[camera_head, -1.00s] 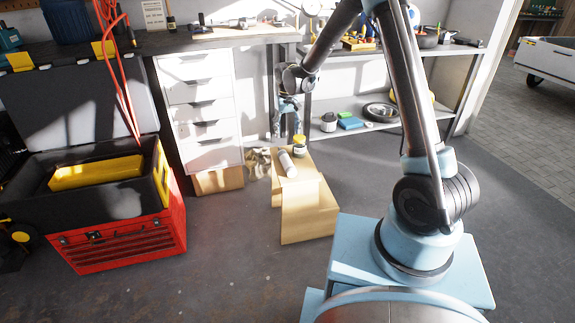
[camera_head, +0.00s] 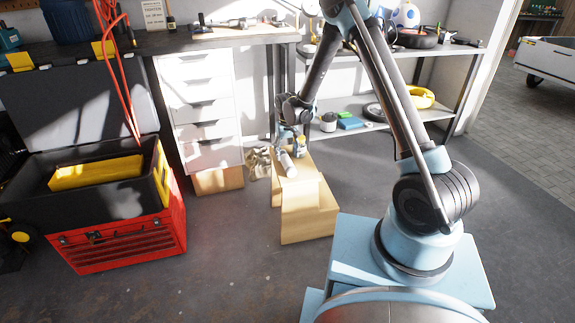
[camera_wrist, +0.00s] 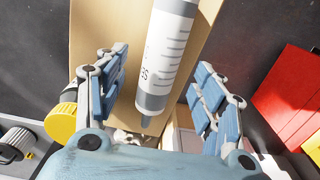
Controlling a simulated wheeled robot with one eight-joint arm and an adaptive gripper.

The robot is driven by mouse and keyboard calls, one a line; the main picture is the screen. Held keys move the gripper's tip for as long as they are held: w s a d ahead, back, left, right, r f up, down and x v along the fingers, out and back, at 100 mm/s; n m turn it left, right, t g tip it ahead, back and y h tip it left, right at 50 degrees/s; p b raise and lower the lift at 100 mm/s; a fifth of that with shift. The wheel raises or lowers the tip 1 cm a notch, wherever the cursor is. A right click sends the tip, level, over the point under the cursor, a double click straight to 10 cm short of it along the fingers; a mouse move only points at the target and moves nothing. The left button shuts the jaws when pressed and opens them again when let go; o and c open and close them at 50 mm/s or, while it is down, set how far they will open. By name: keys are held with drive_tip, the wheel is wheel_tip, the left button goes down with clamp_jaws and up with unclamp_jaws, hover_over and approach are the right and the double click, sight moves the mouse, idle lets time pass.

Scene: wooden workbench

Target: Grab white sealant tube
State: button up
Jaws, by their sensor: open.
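The white sealant tube (camera_head: 288,165) lies on the top of a small wooden step stool (camera_head: 309,211). In the wrist view the tube (camera_wrist: 166,55) has a grey band and a grey nozzle and lies between the two blue fingers. My gripper (camera_wrist: 162,88) is open, with one finger on each side of the tube and a visible gap to each. In the head view my gripper (camera_head: 290,138) is just above the tube's far end and partly hides it.
A yellow-capped jar (camera_wrist: 62,120) stands close beside the left finger. A red tool chest (camera_head: 125,240) is at the left, white drawers (camera_head: 205,110) are behind, and a metal shelf (camera_head: 360,120) is at the back right. The floor in front is clear.

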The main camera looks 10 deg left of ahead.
sight(287, 158)
drive_tip(key=shift+w+a+f, duration=0.1)
drive_tip(key=shift+f, duration=2.5)
drive_tip(key=c, duration=1.5)
